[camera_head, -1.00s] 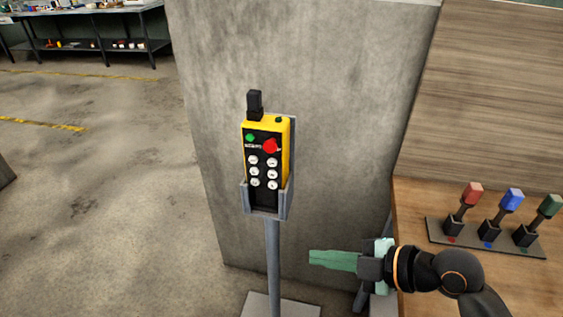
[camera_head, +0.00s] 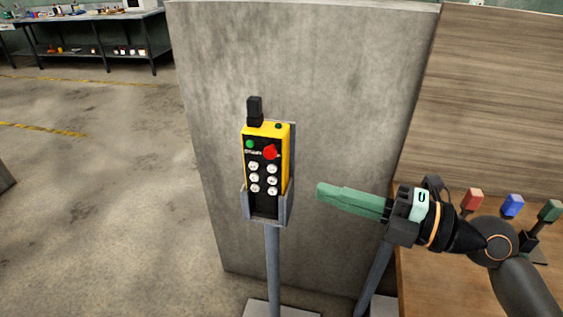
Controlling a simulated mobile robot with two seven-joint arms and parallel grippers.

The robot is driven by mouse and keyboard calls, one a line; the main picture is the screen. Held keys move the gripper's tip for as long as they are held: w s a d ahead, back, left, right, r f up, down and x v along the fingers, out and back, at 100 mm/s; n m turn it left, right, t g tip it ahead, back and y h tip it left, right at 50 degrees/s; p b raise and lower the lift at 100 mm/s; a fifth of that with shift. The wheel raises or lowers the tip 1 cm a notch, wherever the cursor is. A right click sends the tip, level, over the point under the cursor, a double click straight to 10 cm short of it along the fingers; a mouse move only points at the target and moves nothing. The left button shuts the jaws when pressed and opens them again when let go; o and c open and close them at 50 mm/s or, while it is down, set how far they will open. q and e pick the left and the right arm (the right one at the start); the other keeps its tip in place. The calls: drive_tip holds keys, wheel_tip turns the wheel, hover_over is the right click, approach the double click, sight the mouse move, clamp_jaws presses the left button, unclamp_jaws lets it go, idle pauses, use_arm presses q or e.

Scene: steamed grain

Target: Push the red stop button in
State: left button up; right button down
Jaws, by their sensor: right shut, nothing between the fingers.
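The red stop button (camera_head: 270,152) sits on the upper right of the front of a yellow and black control box (camera_head: 283,134). A small green button (camera_head: 249,144) is to its left, and several white buttons are below. The box stands upright in a grey holder (camera_head: 283,208) on a post. My right gripper (camera_head: 322,191) is shut and empty, with its green fingers pointing left. In the picture its tips are to the right of the box and lower than the red button, apart from both. My left gripper is not in view.
A concrete block (camera_head: 330,90) stands behind the box. A wooden table (camera_head: 430,285) at the right carries red (camera_head: 472,199), blue (camera_head: 513,205) and green (camera_head: 549,210) handled levers, partly hidden by my right arm. Open floor (camera_head: 110,200) lies to the left.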

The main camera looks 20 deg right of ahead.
sight(271, 150)
drive_tip(key=w+a+b, duration=0.1)
drive_tip(key=w, duration=0.2)
drive_tip(key=w+a+b, duration=0.1)
drive_tip(key=w+a, duration=0.1)
drive_tip(key=w, duration=0.2)
drive_tip(key=w+a+b, duration=0.1)
drive_tip(key=w, duration=0.2)
drive_tip(key=shift+w+a+f, duration=0.1)
drive_tip(key=shift+w+a, duration=0.05)
drive_tip(key=shift+a, duration=0.2)
idle(0.4)
